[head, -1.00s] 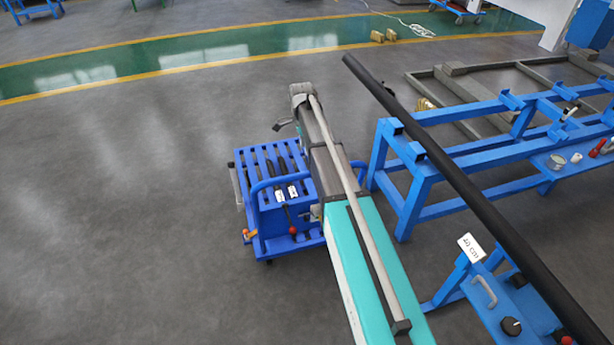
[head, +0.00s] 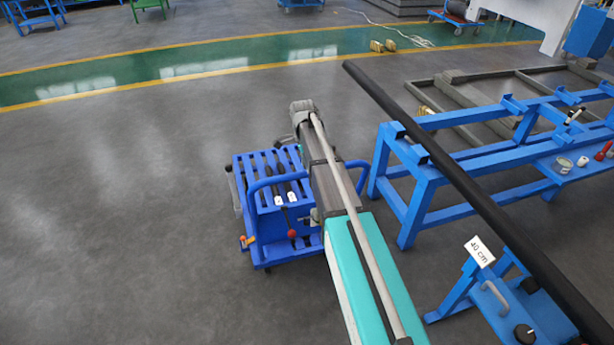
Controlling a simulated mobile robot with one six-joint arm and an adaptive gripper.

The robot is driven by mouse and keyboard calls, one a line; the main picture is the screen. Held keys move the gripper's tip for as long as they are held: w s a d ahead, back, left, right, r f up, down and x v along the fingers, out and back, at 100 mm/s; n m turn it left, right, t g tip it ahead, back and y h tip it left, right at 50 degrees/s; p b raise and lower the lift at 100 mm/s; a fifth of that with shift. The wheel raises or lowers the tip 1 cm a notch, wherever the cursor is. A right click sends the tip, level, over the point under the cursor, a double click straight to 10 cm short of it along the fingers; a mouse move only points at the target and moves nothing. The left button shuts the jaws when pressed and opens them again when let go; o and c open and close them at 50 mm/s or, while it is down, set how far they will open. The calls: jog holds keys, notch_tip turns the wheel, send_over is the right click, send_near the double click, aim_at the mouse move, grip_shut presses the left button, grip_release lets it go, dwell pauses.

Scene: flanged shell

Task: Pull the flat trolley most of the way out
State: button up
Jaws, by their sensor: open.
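A blue trolley (head: 250,205) with a slatted top and a curved blue handle stands on the grey floor at centre left, beside and partly under my teal and grey arm. Dark tools with white tags and a red-knobbed lever (head: 291,233) show on it. My gripper (head: 284,140) shows only as a small dark part left of the grey wrist, just beyond the trolley's far edge. It is open; I cannot tell whether it touches the trolley. A low flat blue trolley (head: 452,19) with a dark load stands far off at the top right.
A blue frame bench (head: 420,205) stands close on the right. A long black bar (head: 450,165) crosses above it. A blue stand with a "40 cm" sign (head: 479,251) is at the lower right. Small yellow blocks (head: 382,46) lie far off. Floor on the left is clear.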

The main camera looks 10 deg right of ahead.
jog(key=shift+s+f+b, duration=0.15)
jog(key=shift+f+b, duration=0.4)
jog(key=shift+f, duration=0.15)
jog(key=shift+s+f+b, duration=0.1)
jog(key=shift+f+b, duration=0.4)
jog(key=shift+f, duration=0.15)
grip_shut()
